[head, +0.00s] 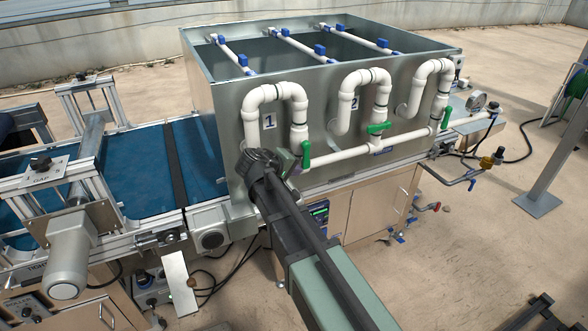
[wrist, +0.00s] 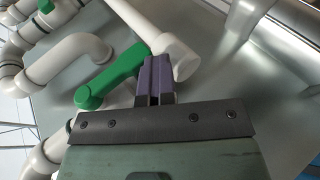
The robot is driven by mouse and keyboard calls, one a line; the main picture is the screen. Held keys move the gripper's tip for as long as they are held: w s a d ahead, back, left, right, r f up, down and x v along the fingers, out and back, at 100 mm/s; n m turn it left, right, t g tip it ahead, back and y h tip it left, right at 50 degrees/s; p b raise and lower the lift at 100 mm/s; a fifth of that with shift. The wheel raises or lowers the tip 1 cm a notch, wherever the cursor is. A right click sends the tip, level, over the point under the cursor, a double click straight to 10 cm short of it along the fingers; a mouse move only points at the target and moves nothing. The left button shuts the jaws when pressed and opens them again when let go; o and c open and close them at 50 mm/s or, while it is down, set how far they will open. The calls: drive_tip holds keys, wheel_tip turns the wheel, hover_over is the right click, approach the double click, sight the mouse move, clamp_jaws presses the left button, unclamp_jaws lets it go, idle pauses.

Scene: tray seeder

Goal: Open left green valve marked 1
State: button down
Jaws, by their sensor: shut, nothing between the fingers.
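The left green valve handle (head: 306,155) hangs on the white pipe below the label 1 (head: 269,121) on the metal tank. It points straight down in the head view. In the wrist view the green handle (wrist: 112,75) lies slantwise beside a white pipe. My gripper (wrist: 155,78) is shut and empty, its dark purple fingers right beside the upper end of the handle. I cannot tell whether they touch it.
A second green handle (head: 379,128) lies level near label 2, and a third (head: 446,118) points down further right. White pipes (head: 350,152) run along the tank front (head: 236,140). A blue conveyor belt (head: 135,160) is at left. The floor at right is mostly open.

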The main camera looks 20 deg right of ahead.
drive_tip(key=shift+r+p, duration=0.45)
drive_tip(key=shift+r, duration=0.3)
drive_tip(key=shift+s+a+r, duration=0.15)
drive_tip(key=shift+r, duration=0.05)
drive_tip(key=p+v, duration=0.6)
drive_tip(key=v, duration=0.3)
drive_tip(key=s+d+f+m+g+y, duration=0.1)
drive_tip(key=s+f+y, duration=0.3)
drive_tip(key=s, duration=0.5)
drive_tip(key=s+d+f+m+g+y, duration=0.2)
drive_tip(key=s+y, duration=0.4)
drive_tip(key=s, duration=0.3)
drive_tip(key=shift+d+f+g, duration=0.25)
drive_tip(key=shift+f+g, duration=0.6)
drive_tip(key=shift+g, duration=0.35)
